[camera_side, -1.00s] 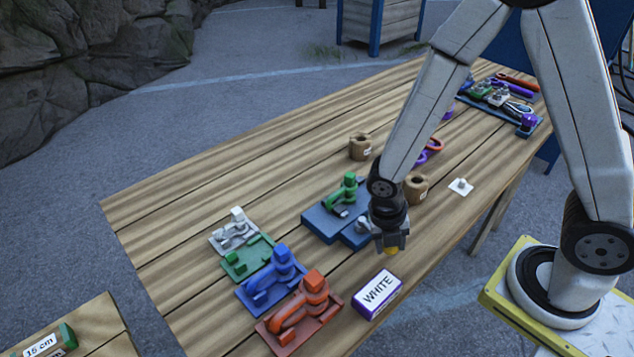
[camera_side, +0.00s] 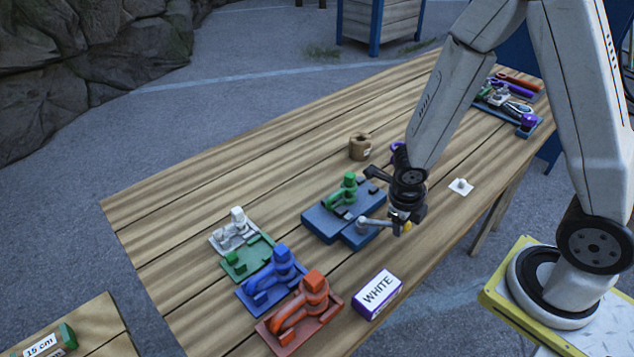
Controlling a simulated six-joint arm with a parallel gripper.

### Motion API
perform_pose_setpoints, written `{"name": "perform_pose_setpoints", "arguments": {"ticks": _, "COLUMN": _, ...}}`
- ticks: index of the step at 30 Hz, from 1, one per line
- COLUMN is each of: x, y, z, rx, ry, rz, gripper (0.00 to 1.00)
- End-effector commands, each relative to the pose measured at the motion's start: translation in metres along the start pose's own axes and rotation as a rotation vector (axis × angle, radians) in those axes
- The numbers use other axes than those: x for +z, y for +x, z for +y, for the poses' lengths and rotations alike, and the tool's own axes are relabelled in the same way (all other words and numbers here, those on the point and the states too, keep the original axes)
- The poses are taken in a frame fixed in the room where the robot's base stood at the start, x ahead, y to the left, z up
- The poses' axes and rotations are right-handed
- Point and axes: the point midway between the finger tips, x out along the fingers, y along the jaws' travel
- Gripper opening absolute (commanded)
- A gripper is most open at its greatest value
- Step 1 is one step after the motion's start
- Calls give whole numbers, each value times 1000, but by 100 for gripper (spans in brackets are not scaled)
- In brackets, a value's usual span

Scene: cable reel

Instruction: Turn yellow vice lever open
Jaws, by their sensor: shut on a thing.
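The vice is a blue block base (camera_side: 322,222) near the middle of the table, with a green part (camera_side: 345,190) standing on it. A grey lever arm (camera_side: 376,224) runs from the front of the vice to the right. Its yellow end (camera_side: 407,228) shows at my gripper's fingers. My gripper (camera_side: 402,220) is low at the right of the vice and shut on the yellow lever end. The fingers hide part of the lever.
A box marked WHITE (camera_side: 378,294) stands in front. Orange (camera_side: 300,312), blue (camera_side: 270,280), green (camera_side: 248,260) and white (camera_side: 235,232) fixtures stand at the left. A white plate (camera_side: 460,187) lies at the right. The far-left tabletop is clear.

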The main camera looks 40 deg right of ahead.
Motion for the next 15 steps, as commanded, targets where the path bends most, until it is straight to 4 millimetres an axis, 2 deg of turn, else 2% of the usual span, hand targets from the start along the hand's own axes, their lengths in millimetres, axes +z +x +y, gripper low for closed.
{"name": "perform_pose_setpoints", "arguments": {"ticks": 6, "x": 11, "y": 3, "z": -14, "rx": -1, "ry": -197, "rz": -39, "gripper": 0}}
{"name": "perform_pose_setpoints", "arguments": {"ticks": 15, "x": 25, "y": 5, "z": -26, "rx": -1, "ry": -400, "rz": -79, "gripper": 0}}
